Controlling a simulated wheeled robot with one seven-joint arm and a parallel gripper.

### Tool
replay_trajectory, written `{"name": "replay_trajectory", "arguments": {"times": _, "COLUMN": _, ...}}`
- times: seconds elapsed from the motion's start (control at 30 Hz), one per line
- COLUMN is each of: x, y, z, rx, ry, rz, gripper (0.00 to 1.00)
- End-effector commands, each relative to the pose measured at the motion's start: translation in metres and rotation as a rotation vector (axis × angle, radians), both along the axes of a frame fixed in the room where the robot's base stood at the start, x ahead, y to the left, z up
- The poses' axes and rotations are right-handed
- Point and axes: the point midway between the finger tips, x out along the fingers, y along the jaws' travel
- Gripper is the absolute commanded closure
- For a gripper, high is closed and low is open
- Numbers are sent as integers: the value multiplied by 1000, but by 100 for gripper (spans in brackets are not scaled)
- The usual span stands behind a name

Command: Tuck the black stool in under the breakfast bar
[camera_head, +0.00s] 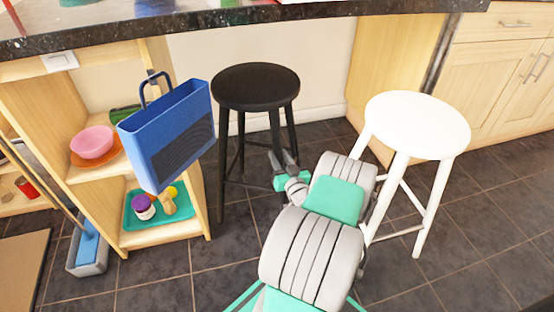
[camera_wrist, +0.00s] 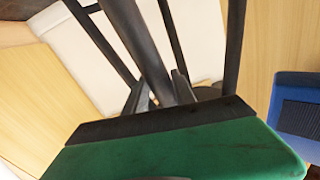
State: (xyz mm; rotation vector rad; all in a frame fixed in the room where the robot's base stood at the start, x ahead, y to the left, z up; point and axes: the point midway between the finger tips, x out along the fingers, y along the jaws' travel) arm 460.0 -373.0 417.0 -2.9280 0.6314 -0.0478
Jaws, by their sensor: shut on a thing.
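The black stool (camera_head: 255,86) stands upright on the tiled floor, below the dark granite edge of the breakfast bar (camera_head: 200,28) in the head view. Its whole seat shows, clear of the bar's edge in the picture. My gripper (camera_head: 283,160) is shut on one of the stool's legs, the near right one, below the seat. In the wrist view the two fingers (camera_wrist: 157,95) sit on either side of a dark leg (camera_wrist: 140,45). My arm hides part of the floor right of the stool.
A white stool (camera_head: 417,124) stands close to my arm on the right. A blue bag-like holder (camera_head: 170,135) hangs by the wooden shelf (camera_head: 135,238) on the left. Cabinets (camera_head: 490,85) line the right. A pale wall (camera_head: 320,60) is behind the black stool.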

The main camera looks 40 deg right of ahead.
Motion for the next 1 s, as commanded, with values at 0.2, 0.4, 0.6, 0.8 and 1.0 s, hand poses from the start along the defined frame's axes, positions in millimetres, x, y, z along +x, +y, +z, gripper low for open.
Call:
{"name": "replay_trajectory", "arguments": {"times": 0.2, "x": -2, "y": -18, "z": 2, "rx": -2, "ry": -5, "rz": 8, "gripper": 100}}
{"name": "replay_trajectory", "arguments": {"times": 0.4, "x": -4, "y": -26, "z": 1, "rx": -3, "ry": -2, "rz": 13, "gripper": 100}}
{"name": "replay_trajectory", "arguments": {"times": 0.6, "x": -6, "y": -29, "z": 1, "rx": -2, "ry": -1, "rz": 10, "gripper": 100}}
{"name": "replay_trajectory", "arguments": {"times": 0.8, "x": -6, "y": -29, "z": 0, "rx": -2, "ry": 1, "rz": 9, "gripper": 61}}
{"name": "replay_trajectory", "arguments": {"times": 1.0, "x": -4, "y": -26, "z": 0, "rx": -1, "ry": 1, "rz": 16, "gripper": 45}}
